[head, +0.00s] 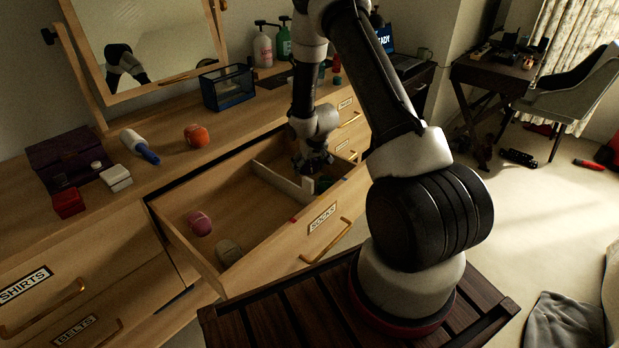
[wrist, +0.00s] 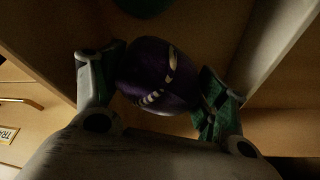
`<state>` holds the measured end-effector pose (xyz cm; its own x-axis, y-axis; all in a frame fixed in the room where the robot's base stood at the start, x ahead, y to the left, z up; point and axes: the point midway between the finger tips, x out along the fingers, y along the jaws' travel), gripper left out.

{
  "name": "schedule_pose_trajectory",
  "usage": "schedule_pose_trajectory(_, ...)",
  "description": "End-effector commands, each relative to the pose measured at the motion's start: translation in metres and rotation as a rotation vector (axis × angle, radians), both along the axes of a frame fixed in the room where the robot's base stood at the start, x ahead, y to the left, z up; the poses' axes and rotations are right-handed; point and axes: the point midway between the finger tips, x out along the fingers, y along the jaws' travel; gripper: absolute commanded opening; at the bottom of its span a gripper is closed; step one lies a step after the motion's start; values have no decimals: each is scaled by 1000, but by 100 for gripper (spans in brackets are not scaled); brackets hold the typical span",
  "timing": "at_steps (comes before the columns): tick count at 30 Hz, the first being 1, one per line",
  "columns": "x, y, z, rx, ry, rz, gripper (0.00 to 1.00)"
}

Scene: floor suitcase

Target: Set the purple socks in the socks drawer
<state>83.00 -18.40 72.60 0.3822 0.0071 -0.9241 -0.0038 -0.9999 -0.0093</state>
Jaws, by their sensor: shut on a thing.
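The purple socks (wrist: 155,75), a rolled dark ball with pale marks, sit between the two fingers of my gripper (wrist: 158,92) in the wrist view. My gripper is shut on them. In the head view my gripper (head: 315,165) points down at the right part of the open drawer labelled SOCKS (head: 322,218), beyond a pale divider (head: 283,181). The purple socks cannot be made out there. Whether they touch the drawer floor I cannot tell. A pink-purple ball (head: 200,222) and a grey-olive ball (head: 228,251) lie in the drawer's left part.
The dresser top holds an orange ball (head: 197,135), a lint roller (head: 139,146), a purple box (head: 68,158), a glass case (head: 227,87) and bottles. A dark green thing (wrist: 145,5) shows beyond the socks in the wrist view. The divider (wrist: 275,45) stands close to my right finger.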

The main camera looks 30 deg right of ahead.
Motion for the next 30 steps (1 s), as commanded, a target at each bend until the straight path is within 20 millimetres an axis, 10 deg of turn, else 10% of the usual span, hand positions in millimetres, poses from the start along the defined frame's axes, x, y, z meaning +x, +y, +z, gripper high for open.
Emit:
schedule_pose_trajectory(11,0,0,-45,0,0,0,49)
schedule_pose_trajectory(22,0,0,-49,0,0,1,49)
schedule_pose_trajectory(24,0,0,-49,0,-1,1,84)
schedule_pose_trajectory(30,0,0,-49,0,-1,1,94)
